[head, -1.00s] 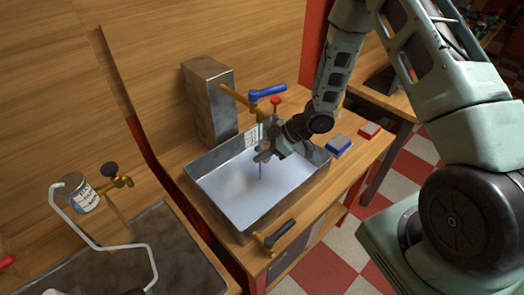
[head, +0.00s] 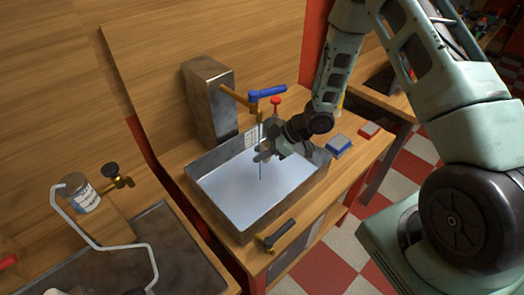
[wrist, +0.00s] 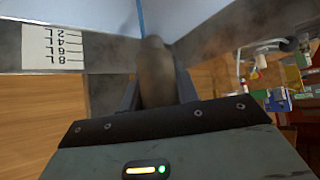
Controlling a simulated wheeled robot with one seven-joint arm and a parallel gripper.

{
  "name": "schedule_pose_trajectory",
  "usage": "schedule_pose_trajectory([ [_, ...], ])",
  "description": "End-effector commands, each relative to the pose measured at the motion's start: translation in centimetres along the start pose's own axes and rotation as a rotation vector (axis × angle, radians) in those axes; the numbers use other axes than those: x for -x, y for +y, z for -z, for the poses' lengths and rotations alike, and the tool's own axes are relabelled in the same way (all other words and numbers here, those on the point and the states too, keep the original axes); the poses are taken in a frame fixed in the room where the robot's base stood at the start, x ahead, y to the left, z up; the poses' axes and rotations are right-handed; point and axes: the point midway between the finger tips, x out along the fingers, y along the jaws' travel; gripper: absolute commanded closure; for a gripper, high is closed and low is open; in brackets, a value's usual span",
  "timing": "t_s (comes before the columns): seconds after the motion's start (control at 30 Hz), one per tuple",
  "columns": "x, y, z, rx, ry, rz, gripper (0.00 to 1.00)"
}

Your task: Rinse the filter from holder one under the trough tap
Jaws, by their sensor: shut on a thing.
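My gripper (head: 264,155) is over the trough (head: 212,222), beneath the brass tap (head: 238,97) with the blue lever (head: 267,93). A thin blue stream (head: 261,170) runs down at the gripper. In the wrist view my gripper (wrist: 158,85) is shut on a grey-brown rounded thing, seemingly the filter (wrist: 154,72). The stream (wrist: 141,18) reaches its far end there. The filter is mostly hidden by the gripper in the head view. The trough holds pale blue water. Holder one cannot be made out.
A metal box (head: 210,98) stands behind the trough. A black-handled valve (head: 275,235) is at the front. A blue-and-grey block (head: 339,145) and a red block (head: 369,130) lie to the right. A labelled can (head: 84,198) and bent pipe (head: 110,245) are at left.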

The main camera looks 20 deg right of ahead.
Motion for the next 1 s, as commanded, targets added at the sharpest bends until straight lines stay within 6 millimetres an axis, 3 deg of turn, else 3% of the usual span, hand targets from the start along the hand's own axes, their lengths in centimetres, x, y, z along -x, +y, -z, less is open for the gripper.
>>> schedule_pose_trajectory([
  [0.83,-0.8,0.1,0.8,0.001,0.000,0.001,0.91],
  [1.0,-1.1,-0.6,0.8,0.000,0.001,0.001,0.91],
])
